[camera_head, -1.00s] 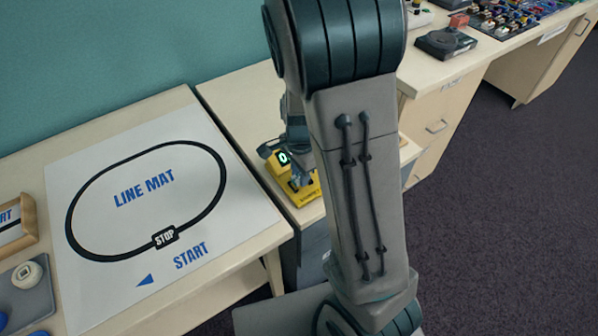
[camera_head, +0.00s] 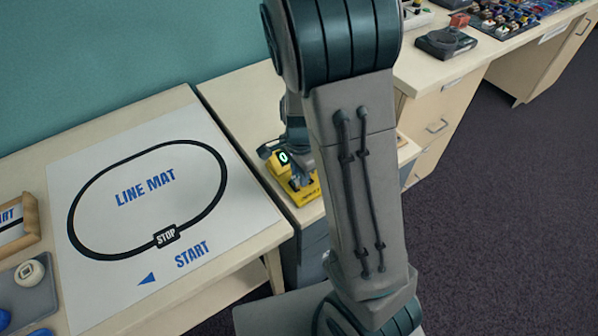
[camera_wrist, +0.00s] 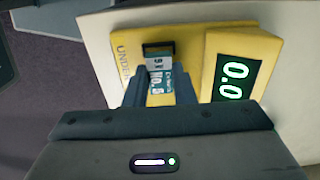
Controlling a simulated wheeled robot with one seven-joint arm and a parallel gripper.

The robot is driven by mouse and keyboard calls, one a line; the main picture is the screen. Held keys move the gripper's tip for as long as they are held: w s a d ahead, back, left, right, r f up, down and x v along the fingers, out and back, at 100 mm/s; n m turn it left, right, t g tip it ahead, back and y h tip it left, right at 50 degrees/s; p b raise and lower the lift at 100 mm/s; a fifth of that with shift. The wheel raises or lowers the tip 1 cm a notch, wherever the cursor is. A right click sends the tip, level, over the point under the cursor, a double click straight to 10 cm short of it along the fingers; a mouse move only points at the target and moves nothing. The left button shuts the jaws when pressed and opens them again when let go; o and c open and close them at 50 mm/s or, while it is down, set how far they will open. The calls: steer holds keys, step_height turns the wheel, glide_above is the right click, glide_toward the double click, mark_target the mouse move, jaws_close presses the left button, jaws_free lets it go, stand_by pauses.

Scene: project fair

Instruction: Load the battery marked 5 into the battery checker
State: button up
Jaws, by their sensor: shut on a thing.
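The battery checker (camera_wrist: 219,41) is a yellow block with a lit display (camera_wrist: 235,80) reading 0.0 in green. It also shows in the head view (camera_head: 309,192), partly behind my arm. My gripper (camera_wrist: 159,84) is shut on a battery (camera_wrist: 155,80) with a teal and white label. The label's print is turned sideways and partly hidden, so I cannot read its number surely. The battery is over the checker's yellow bed, its far end at the dark slot (camera_wrist: 157,47). I cannot tell whether it is seated or just above.
The checker stands on a pale table (camera_head: 237,98) beside the table bearing the line mat (camera_head: 112,223). A grey tray with round pieces (camera_head: 40,300) is at the lower left. A dark device with a red block (camera_head: 446,42) is at the upper right.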

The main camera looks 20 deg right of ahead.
steer(key=shift+f, duration=0.6)
stand_by(1.8)
steer(key=o, duration=1.5)
steer(key=shift+c, duration=0.2)
step_height(320, 180, up, 6)
steer(key=p, duration=0.6)
